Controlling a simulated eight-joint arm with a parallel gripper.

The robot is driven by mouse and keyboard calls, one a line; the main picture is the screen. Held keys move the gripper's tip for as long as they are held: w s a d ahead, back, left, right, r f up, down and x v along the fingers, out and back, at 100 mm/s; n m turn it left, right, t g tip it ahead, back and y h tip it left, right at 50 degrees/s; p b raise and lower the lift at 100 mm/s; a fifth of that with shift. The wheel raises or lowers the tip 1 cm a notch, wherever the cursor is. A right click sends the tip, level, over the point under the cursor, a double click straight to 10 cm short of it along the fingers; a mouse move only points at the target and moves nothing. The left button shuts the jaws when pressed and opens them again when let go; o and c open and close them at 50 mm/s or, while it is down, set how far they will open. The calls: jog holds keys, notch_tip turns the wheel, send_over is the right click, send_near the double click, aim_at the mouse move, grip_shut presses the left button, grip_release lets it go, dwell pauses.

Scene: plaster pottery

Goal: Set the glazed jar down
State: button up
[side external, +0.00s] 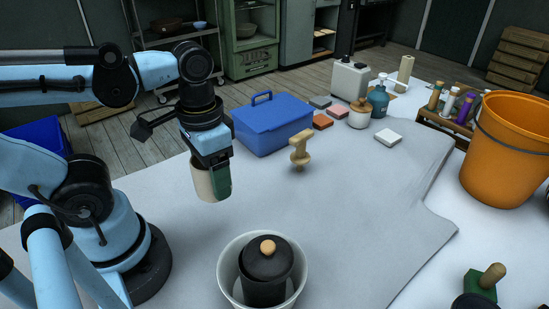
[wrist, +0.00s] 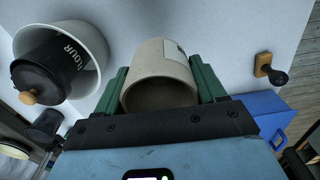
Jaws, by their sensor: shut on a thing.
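The glazed jar (side external: 203,184) is a pale beige cylinder, and my gripper (side external: 211,178) is shut on it. In the wrist view the jar (wrist: 160,70) sits between the two green finger pads of my gripper (wrist: 162,86). Its open, dark mouth faces the camera, and part of a white label shows on its side. In the side view a green finger covers the jar's right part.
A white bowl (side external: 226,262) with a black lidded flour canister (side external: 264,285) stands in front. A blue box (side external: 270,127) and a wooden stamp (side external: 300,148) are to the right. An orange bucket (side external: 505,150) stands far right. The middle of the table is clear.

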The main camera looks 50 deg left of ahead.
jog(key=w+d, duration=1.6)
jog(key=d, duration=0.4)
jog(key=w+a+f, duration=0.2)
jog(key=w, duration=0.1)
jog(key=w+a+f, duration=0.2)
jog(key=a, duration=0.1)
jog(key=w+a+f, duration=0.2)
jog(key=w, duration=0.1)
jog(key=shift+w+a+f, duration=0.3)
jog(key=shift+a+f, duration=0.05)
jog(key=shift+f, duration=2.05)
jog(key=shift+f, duration=0.15)
jog(key=o, duration=1.1)
jog(key=shift+o, duration=0.2)
